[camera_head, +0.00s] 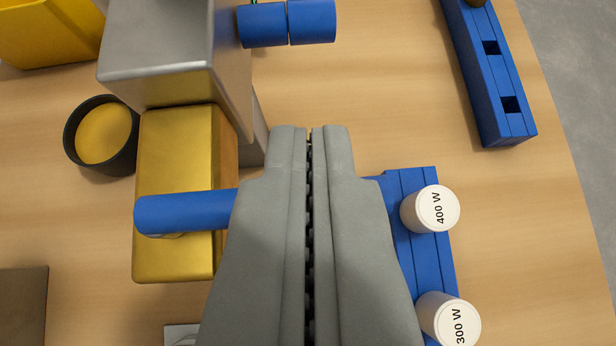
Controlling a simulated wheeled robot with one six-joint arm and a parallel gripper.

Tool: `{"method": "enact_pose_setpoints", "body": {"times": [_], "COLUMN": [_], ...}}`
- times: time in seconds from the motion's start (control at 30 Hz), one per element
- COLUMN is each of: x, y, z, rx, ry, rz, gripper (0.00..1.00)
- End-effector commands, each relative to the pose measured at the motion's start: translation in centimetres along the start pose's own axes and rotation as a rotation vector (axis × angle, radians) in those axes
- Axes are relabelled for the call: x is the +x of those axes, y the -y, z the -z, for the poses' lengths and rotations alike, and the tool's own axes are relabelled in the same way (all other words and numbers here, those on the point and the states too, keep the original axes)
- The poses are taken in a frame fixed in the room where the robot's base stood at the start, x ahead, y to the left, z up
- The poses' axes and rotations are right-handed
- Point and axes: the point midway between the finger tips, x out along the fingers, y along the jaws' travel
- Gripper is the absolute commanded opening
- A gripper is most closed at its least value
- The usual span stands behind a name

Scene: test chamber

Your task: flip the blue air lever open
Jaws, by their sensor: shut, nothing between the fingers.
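My gripper (309,135) is shut and empty. It points up the picture, over the wooden table. A blue rod (185,211) lies across a gold block (176,150), and its right end is hidden behind my gripper. A second blue cylinder piece (312,21), split by a thin seam, sits at the top beside a grey metal block (160,42), ahead of and slightly left of my fingertips. I cannot tell for sure which of these two blue parts is the air lever. My fingertips are apart from the upper one in the picture.
A blue rack (412,250) with white cylinders marked 400 W (428,210) and 300 W (446,316) stands close to my gripper's right. A slotted blue bar (480,75) lies upper right. A dark cup (76,163) and yellow bin (45,30) are left. Bare table (380,100) lies ahead right.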

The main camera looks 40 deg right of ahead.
Motion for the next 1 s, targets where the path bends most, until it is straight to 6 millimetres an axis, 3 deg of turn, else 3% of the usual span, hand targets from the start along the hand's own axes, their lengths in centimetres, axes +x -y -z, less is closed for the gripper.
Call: {"method": "enact_pose_setpoints", "body": {"times": [1.0], "x": [-1.9], "y": [0.6], "z": [-1.5], "rx": [0.183], "ry": [0.002], "rz": [-0.243], "gripper": [0.0]}}
